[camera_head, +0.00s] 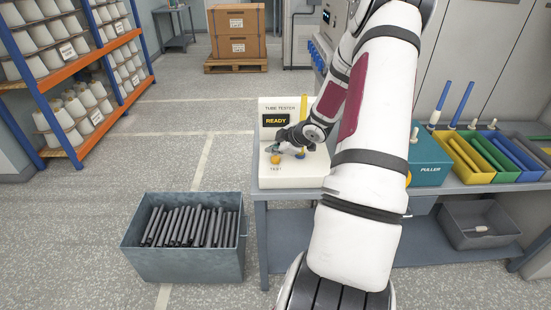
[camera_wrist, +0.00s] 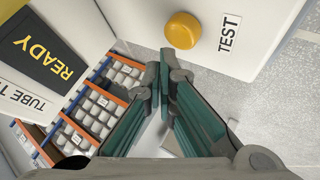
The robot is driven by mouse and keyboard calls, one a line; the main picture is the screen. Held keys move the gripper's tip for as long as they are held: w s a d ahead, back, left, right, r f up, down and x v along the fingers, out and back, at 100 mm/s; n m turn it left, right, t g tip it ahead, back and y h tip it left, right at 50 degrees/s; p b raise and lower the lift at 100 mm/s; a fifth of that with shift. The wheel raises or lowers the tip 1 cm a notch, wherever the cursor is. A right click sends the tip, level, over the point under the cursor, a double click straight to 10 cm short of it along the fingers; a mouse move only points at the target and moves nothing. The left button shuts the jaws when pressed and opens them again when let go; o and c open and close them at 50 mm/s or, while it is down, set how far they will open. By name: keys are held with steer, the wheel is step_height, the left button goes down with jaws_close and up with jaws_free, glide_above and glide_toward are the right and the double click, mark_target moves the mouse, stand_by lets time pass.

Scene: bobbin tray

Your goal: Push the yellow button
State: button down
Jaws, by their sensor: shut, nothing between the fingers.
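The yellow button (camera_wrist: 183,30) is a round knob on the white tube tester, beside the TEST label (camera_wrist: 229,33). In the head view the button (camera_head: 275,158) sits low on the tester (camera_head: 266,180), above the same label. My gripper (camera_wrist: 165,66) is shut and empty. In the wrist view its fingertips are just below the button in the picture; I cannot tell whether they touch it. In the head view my gripper (camera_head: 284,148) is small and partly blurred in front of the tester. The tester's display (camera_wrist: 45,57) reads READY.
A grey bin (camera_head: 185,262) of dark tubes stands on the floor left of the bench (camera_head: 289,225). A teal PULLER box (camera_head: 428,166) and coloured trays (camera_head: 470,160) stand right of my arm. A bobbin shelf (camera_head: 87,75) is at the left.

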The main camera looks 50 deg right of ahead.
mark_target(274, 159)
steer(key=shift+f, duration=0.2)
stand_by(0.7)
steer(key=shift+f, duration=0.25)
steer(key=shift+f+b, duration=0.3)
steer(key=shift+f, duration=0.2)
stand_by(0.8)
steer(key=shift+r, duration=0.1)
steer(key=shift+r+p, duration=0.85)
steer(key=shift+p, duration=0.2)
step_height(274, 159, up, 5)
steer(key=p, duration=0.4)
steer(key=shift+s+f+p, duration=0.1)
steer(key=shift+f+p, duration=0.05)
steer(key=shift+p, duration=0.15)
steer(key=shift+r, duration=0.2)
stand_by(0.6)
